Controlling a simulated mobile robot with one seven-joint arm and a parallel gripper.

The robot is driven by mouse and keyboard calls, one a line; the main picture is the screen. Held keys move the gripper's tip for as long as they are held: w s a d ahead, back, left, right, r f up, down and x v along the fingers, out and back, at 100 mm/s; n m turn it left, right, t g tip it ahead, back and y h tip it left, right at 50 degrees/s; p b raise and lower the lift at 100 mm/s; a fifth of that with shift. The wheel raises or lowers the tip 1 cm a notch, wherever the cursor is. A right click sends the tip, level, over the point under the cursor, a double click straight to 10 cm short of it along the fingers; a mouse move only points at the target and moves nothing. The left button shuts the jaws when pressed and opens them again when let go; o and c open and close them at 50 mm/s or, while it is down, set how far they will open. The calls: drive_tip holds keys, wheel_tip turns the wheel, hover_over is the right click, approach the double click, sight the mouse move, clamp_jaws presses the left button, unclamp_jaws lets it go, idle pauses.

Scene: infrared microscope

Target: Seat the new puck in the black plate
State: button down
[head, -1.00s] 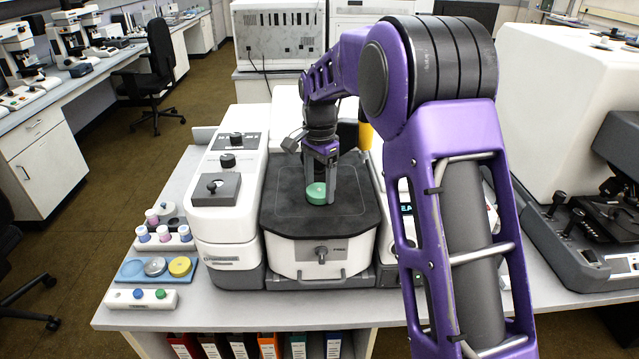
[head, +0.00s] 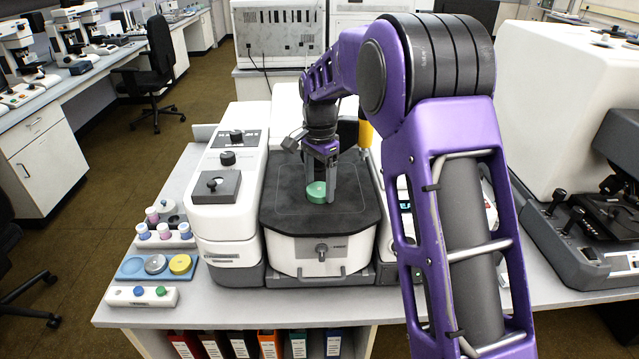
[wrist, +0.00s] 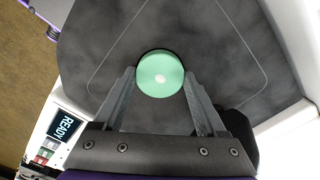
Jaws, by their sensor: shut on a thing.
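The green puck (head: 316,192) is a small round disc on or just above the black plate (head: 285,205), inside the plate's thin outlined area. My gripper (head: 319,187) points down over the plate and is shut on the puck. In the wrist view the puck (wrist: 160,74) sits between the two fingertips, with a pale spot at its centre. The black plate (wrist: 225,50) fills most of that view. I cannot tell whether the puck's underside touches the plate.
A white unit with knobs (head: 228,200) stands left of the plate. A blue tray with round pieces (head: 131,268) and small racks of coloured caps lie at the bench's left. A READY display (wrist: 65,127) shows in the wrist view. A large white instrument (head: 550,100) stands at the right.

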drive_tip(key=shift+f, duration=0.1)
idle(0.8)
unclamp_jaws()
drive_tip(key=shift+r, duration=3.5)
